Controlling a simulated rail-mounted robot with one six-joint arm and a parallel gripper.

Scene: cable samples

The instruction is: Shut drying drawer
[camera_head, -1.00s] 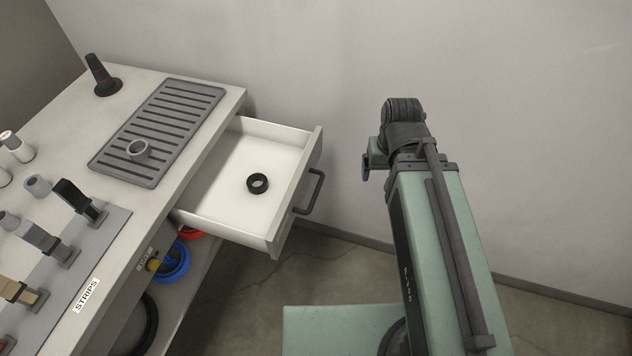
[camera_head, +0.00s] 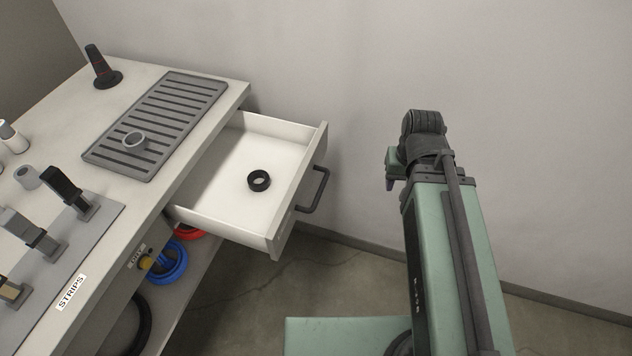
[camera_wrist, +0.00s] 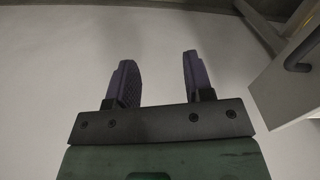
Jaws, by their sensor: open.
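The drying drawer (camera_head: 277,232) is pulled out from the right side of the bench in the head view, with its white inside showing. A black ring (camera_head: 259,180) lies in it. Its dark bar handle (camera_head: 318,190) is on the drawer's front face; the handle also shows at the right edge of the wrist view (camera_wrist: 297,58). My gripper (camera_wrist: 157,75) is open and empty in the wrist view, its two dark fingers apart from the drawer. In the head view my arm stands to the right of the drawer and mostly hides the gripper.
Blue and red coils (camera_head: 170,265) sit on a lower shelf. A wall stands behind.

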